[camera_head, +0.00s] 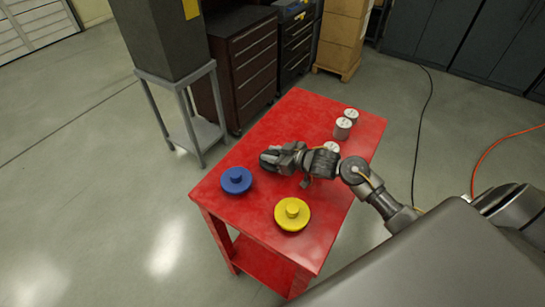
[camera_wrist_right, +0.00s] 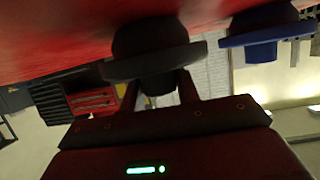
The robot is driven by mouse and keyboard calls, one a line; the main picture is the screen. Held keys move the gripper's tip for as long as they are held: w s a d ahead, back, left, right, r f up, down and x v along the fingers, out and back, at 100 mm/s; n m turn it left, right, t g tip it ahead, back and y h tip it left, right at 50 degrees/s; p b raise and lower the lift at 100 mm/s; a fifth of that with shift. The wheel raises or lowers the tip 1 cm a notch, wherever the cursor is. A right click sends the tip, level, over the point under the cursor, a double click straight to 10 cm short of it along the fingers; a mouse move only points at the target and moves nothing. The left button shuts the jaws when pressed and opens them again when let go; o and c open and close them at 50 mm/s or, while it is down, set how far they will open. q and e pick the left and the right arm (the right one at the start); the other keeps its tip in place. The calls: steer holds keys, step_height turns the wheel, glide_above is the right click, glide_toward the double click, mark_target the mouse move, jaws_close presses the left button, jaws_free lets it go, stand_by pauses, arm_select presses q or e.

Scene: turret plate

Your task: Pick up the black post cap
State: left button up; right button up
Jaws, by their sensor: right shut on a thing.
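The black post cap (camera_head: 268,160) is at the fingers of my right gripper (camera_head: 284,157), over the red table, in the head view. In the right wrist view, the black cap's flat round flange (camera_wrist_right: 150,64) faces the red tabletop. Its knob (camera_wrist_right: 158,84) sits between the two fingers, and the gripper is shut on it. The cap is at or very near the tabletop; I cannot tell whether it touches. My left gripper is not in view.
A blue cap (camera_head: 236,180) and a yellow cap (camera_head: 292,214) lie on the red table (camera_head: 270,120) near the gripper. White cylinders (camera_head: 343,128) stand toward the right edge, one partly behind my arm. A grey stand (camera_head: 190,110) is beyond the table's left side.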

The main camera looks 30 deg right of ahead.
steer(key=shift+s+f, duration=0.15)
steer(key=shift+f, duration=0.25)
steer(key=shift+r, duration=0.2)
steer(key=r, duration=0.1)
steer(key=r+b, duration=0.1)
steer(key=shift+w+d+r, duration=0.15)
steer(key=shift+w+r, duration=0.05)
steer(key=shift+r, duration=0.15)
steer(key=s+a+r+p, duration=0.1)
steer(key=s+a+r, duration=0.5)
steer(key=s+r, duration=0.4)
steer(key=shift+s+a, duration=0.3)
steer(key=shift+s, duration=0.95)
